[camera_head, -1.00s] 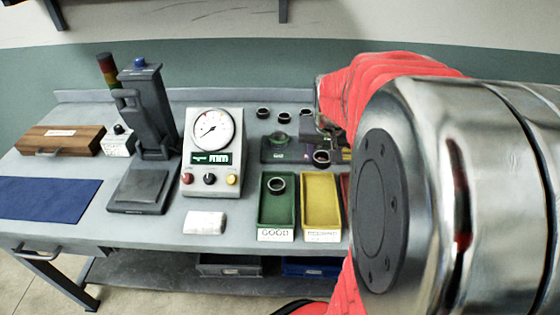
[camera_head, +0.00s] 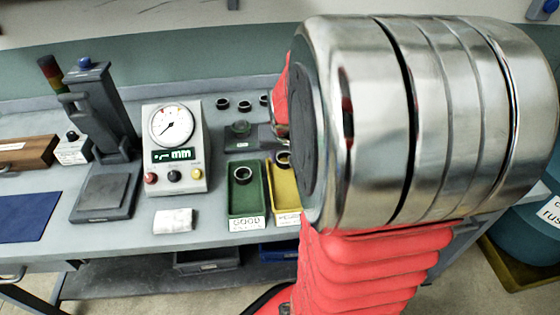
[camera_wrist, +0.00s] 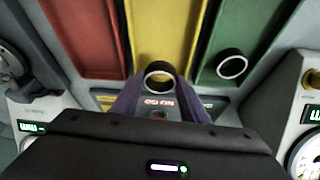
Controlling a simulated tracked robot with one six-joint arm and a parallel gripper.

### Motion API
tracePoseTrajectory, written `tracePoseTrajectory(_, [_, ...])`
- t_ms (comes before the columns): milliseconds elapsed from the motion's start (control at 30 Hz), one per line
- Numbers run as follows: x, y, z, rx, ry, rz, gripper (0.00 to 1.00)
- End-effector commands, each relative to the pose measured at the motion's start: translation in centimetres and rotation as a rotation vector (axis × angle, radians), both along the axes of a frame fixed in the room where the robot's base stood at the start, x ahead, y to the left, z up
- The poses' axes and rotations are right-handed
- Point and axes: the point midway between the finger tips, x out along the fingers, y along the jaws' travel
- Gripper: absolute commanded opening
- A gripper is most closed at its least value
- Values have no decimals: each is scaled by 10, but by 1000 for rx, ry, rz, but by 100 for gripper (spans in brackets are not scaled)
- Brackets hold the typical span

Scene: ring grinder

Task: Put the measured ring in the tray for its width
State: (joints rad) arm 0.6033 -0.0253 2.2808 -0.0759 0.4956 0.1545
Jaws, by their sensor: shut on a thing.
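My gripper (camera_wrist: 160,95) is shut on a dark ring with a bright rim (camera_wrist: 160,75), held between its purple fingers. In the wrist view the ring overlaps the near end of the yellow tray (camera_wrist: 160,30); its exact height is unclear. In the head view the held ring (camera_head: 283,159) shows at the far end of the yellow tray (camera_head: 284,196), partly hidden by my arm. The green tray (camera_head: 246,205), labelled GOOD, holds another ring (camera_head: 243,175). The red tray (camera_wrist: 85,40) shows in the wrist view; my arm hides it in the head view.
The dial gauge (camera_head: 175,145) stands left of the trays, its display reading unclear. Several loose rings (camera_head: 244,106) stand at the back. A dark fixture (camera_head: 240,135) sits behind the green tray.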

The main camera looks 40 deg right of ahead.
Motion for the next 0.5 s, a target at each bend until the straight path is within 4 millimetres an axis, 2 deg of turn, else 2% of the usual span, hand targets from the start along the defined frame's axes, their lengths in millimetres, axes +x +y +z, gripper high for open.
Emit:
tracePoseTrajectory(167, [0, 0, -5, 1, 2, 0, 11])
tracePoseTrajectory(400, [-1, 0, -33, 1, 3, 1, 11])
tracePoseTrajectory(500, [0, 0, -37, 0, 1, 1, 11])
